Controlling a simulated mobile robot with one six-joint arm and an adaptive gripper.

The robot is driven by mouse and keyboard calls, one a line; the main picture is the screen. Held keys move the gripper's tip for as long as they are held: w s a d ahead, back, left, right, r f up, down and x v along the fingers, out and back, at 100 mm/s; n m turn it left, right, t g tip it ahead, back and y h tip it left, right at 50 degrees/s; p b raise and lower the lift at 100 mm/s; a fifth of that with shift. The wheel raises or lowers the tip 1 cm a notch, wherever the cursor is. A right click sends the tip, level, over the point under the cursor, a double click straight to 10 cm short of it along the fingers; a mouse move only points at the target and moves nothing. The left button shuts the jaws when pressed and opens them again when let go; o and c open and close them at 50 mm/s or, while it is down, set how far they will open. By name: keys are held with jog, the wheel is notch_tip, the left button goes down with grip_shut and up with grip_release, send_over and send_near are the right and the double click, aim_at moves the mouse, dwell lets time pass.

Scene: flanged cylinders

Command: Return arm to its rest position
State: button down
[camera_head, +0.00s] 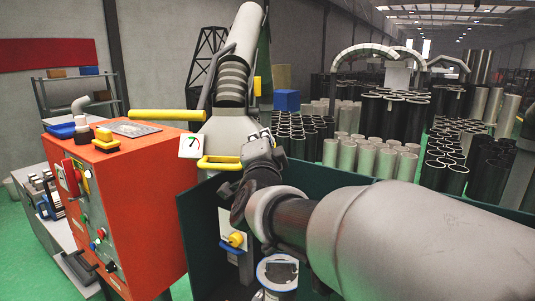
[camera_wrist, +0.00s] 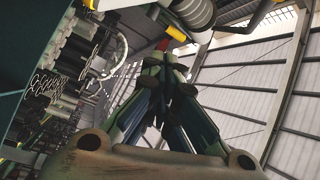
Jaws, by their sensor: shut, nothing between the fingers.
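My arm reaches in from the right side of the head view, bends near the middle, and ends in my gripper (camera_head: 260,140). The gripper is raised in front of the grey machine (camera_head: 222,135) with yellow handles; I cannot tell how much room lies between them. In the wrist view my gripper (camera_wrist: 172,62) shows its dark fingers drawn together at the tips, with nothing held between them. The view is tilted, with the building's wall and roof behind the fingers. My forearm hides part of the dark green bin.
An orange control cabinet (camera_head: 150,190) stands at the left. A dark green bin wall (camera_head: 330,178) runs below and behind my arm. Several dark and silver cylinders (camera_head: 370,155) stand behind it at the right. Green floor (camera_head: 20,245) shows at far left.

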jog(key=s+d+f+n+g+b, duration=0.3)
jog(key=s+d+f+n+g, duration=0.1)
jog(key=s+f, duration=0.7)
jog(key=s+d+f+n+g+b, duration=0.3)
jog(key=s+d+f+n+g, duration=0.2)
jog(key=s+f, duration=0.7)
jog(key=s+d+f+n+g+b, duration=0.3)
jog(key=s+f, duration=0.8)
jog(key=s, duration=0.4)
jog(key=d+n+g, duration=0.1)
jog(key=d+g, duration=0.1)
jog(key=d, duration=0.1)
jog(key=shift+d+f+g+h, duration=0.3)
jog(key=shift+d+f, duration=0.1)
